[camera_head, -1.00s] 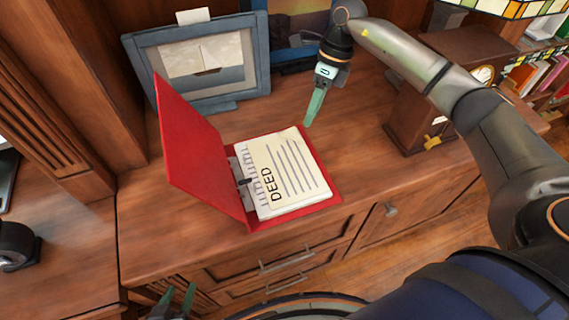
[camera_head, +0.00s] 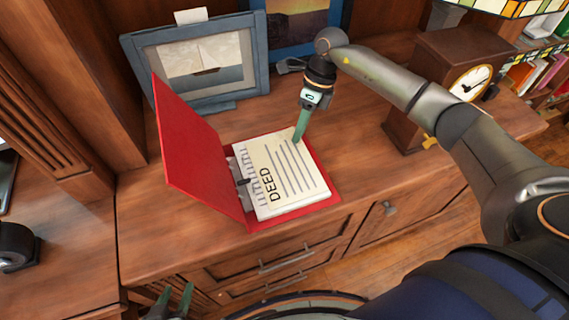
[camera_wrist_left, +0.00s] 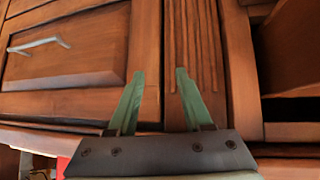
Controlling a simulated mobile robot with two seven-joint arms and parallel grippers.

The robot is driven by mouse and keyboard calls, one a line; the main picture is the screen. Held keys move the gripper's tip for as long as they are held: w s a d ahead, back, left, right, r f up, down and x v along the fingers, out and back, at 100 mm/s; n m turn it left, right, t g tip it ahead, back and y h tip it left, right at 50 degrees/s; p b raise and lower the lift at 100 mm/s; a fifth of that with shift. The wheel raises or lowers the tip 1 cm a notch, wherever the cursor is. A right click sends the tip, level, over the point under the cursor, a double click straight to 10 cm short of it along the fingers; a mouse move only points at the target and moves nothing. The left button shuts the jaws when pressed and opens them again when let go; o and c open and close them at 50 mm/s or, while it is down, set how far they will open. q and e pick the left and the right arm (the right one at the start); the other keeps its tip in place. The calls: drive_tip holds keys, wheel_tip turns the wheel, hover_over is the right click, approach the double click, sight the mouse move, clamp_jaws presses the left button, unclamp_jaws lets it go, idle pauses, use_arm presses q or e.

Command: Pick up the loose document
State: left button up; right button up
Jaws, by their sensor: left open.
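The document (camera_head: 285,180) is a cream page marked "DEED" with dark lines. It lies on a stack of pages in an open red binder (camera_head: 190,150) on the wooden cabinet top. My right gripper (camera_head: 298,136) points down at the page's far right corner; I cannot tell whether it touches the paper. Its fingers overlap in this view, so their opening is hidden. My left gripper (camera_head: 172,298) is low at the bottom left, in front of the cabinet and away from the binder. In the left wrist view its fingers (camera_wrist_left: 155,90) are apart with nothing between them.
A blue-framed picture (camera_head: 200,65) stands behind the binder. A wooden clock (camera_head: 440,85) stands to the right. Drawers with a metal handle (camera_head: 286,260) are below the top's front edge. The cabinet top is clear between binder and clock.

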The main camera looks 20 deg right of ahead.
drive_tip(key=shift+a, duration=0.1)
clamp_jaws()
idle(0.9)
